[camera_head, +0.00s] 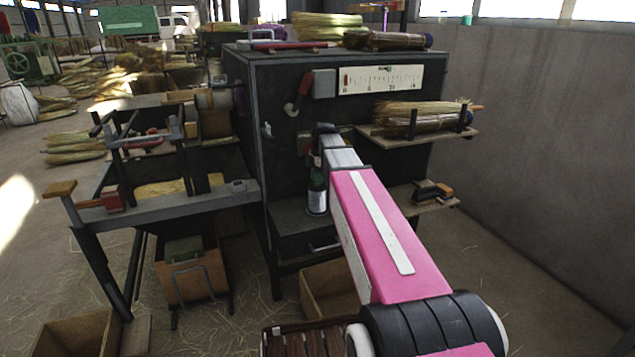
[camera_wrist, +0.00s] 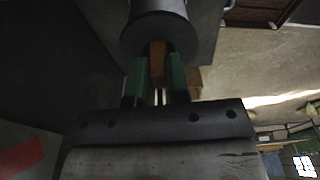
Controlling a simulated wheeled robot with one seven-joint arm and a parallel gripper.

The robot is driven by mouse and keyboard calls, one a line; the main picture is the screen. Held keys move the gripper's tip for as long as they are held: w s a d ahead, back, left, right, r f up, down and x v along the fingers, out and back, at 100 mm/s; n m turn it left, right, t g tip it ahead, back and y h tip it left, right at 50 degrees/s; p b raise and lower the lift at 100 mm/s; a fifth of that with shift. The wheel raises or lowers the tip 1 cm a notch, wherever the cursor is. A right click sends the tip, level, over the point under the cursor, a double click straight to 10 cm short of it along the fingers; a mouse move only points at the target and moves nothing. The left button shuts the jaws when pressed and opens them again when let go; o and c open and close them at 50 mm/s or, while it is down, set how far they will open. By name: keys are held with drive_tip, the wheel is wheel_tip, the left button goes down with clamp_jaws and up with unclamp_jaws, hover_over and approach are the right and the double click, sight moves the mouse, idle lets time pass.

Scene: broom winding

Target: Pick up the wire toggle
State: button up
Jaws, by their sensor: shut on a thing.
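My gripper (camera_wrist: 157,84) is at the centre of the wrist view, with its two green fingers closed on a small orange-brown wooden piece, which looks like the wire toggle (camera_wrist: 157,60). The toggle stands upright in the picture between the fingers. Its upper end meets or overlaps a dark round body (camera_wrist: 160,27); I cannot tell whether they touch. In the head view my pink and white arm reaches toward the front of the dark cabinet (camera_head: 290,75), and my arm largely hides the gripper and the toggle there.
A shelf (camera_head: 470,133) with a straw bundle (camera_head: 420,115) juts from the cabinet at right. A labelled bottle-like object (camera_head: 317,200) stands left of my arm. A metal-framed bench (camera_head: 180,203) lies to the left. A wooden crate (camera_head: 325,290) sits below. Bare floor shows at right.

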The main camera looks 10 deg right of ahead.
wheel_tip(320, 180, up, 10)
idle(0.6)
idle(0.6)
